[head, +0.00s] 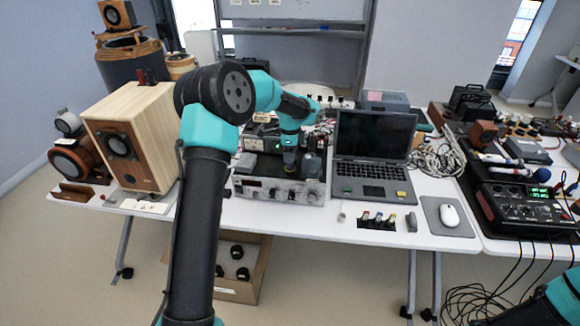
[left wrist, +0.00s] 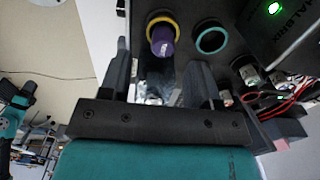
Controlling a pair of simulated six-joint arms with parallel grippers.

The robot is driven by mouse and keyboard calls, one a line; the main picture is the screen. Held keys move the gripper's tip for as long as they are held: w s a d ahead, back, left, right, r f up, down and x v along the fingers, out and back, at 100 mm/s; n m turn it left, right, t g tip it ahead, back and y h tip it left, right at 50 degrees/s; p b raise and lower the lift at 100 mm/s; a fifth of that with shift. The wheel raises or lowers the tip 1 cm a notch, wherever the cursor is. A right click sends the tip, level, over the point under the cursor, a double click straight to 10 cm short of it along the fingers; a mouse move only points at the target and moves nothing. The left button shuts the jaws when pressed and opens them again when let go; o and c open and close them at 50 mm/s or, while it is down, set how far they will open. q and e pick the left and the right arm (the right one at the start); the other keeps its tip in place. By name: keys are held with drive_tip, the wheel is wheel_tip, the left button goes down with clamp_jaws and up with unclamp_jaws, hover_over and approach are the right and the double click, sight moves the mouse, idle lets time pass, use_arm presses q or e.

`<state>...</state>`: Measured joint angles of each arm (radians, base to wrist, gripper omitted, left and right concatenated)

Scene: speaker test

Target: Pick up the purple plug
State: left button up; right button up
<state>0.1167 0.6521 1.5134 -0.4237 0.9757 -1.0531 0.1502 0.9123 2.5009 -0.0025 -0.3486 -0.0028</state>
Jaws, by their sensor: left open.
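The purple plug (left wrist: 162,41) shows in the left wrist view, set in a yellow ring (left wrist: 158,19) on a dark panel. My left gripper (left wrist: 161,62) is open, with one finger on each side of the plug in that picture. I see no clear contact between fingers and plug. In the head view my left gripper (head: 289,152) points down over the equipment on the table, and the plug is hard to make out there. My right arm shows only at the lower right of the head view; its gripper is out of view.
A teal ring socket (left wrist: 212,39) is beside the plug, with red cables (left wrist: 285,100) farther right. A grey bench instrument (head: 262,189) lies below my left gripper. A laptop (head: 374,150) stands to its right, and a wooden speaker (head: 125,140) to its left.

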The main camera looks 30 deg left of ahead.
use_arm(q)
wheel_tip(320, 180, down, 5)
drive_tip(key=shift+w+a, duration=0.1)
drive_tip(key=shift+a, duration=0.05)
idle(0.5)
drive_tip(key=c, duration=1)
drive_tip(key=shift+r, duration=0.15)
drive_tip(key=shift+r, duration=1.5)
drive_tip(key=shift+s+d+r, duration=0.15)
drive_tip(key=shift+s+d, duration=0.05)
drive_tip(key=shift+s, duration=0.05)
drive_tip(key=s+d+r, duration=0.1)
drive_tip(key=s+d, duration=0.7)
drive_tip(key=s, duration=0.5)
drive_tip(key=shift+r, duration=0.2)
